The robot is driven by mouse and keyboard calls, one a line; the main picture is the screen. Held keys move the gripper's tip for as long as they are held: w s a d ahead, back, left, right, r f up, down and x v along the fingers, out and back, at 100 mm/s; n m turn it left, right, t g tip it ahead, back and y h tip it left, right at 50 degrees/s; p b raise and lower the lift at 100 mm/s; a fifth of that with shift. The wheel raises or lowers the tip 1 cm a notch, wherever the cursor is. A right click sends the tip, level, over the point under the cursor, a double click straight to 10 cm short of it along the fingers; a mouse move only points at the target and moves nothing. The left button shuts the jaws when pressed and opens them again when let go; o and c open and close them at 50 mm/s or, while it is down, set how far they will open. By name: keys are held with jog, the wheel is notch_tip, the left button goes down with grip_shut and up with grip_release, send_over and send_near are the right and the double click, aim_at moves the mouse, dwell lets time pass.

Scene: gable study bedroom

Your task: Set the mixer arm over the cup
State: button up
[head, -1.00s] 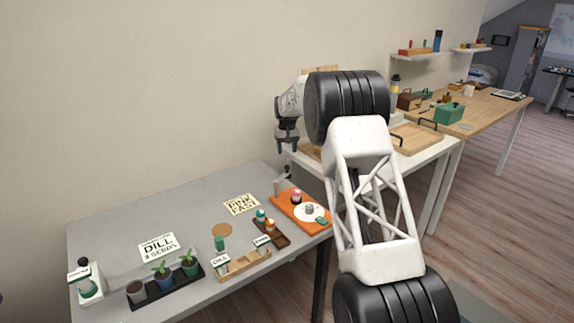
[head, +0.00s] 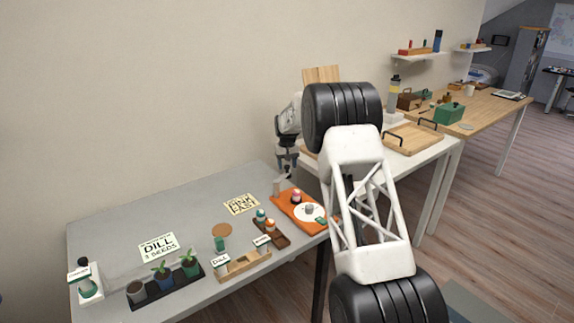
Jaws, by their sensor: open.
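I cannot tell for sure which thing is the mixer. An orange board (head: 288,203) at the right end of the grey table holds a white disc (head: 318,213) with a small grey cup-like piece (head: 309,209), a pink-topped jar (head: 296,196) and a grey upright post (head: 276,187). A white stand (head: 91,287) with a dark top and a green part is at the table's far left. My gripper (head: 287,170) points down, open and seemingly empty, above the back of the orange board near the post. My arm hides part of the board's right side.
A plant tray (head: 168,291), a wooden rack (head: 243,266), a brown tray (head: 281,240) of small jars and paper signs lie on the grey table (head: 200,217). The table's back left is clear. A white table with a handled wooden tray (head: 412,140) stands behind my arm.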

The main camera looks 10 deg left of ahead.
jog(key=shift+c, duration=0.3)
grip_shut()
jog(key=shift+d, duration=0.1)
jog(key=s+d+m, duration=0.2)
jog(key=m, duration=0.2)
jog(key=s+d+m, duration=0.1)
jog(key=s+m, duration=0.2)
jog(key=m, duration=0.2)
jog(key=s+d+m, duration=0.2)
jog(key=s+m, duration=0.1)
jog(key=m, duration=0.1)
jog(key=shift+s+d+r+m, duration=0.1)
jog(key=shift+s+d+m, duration=0.2)
jog(key=shift+m, duration=0.1)
jog(key=shift+s+a+m, duration=0.1)
jog(key=shift+s+m, duration=0.7)
jog(key=shift+m, duration=0.4)
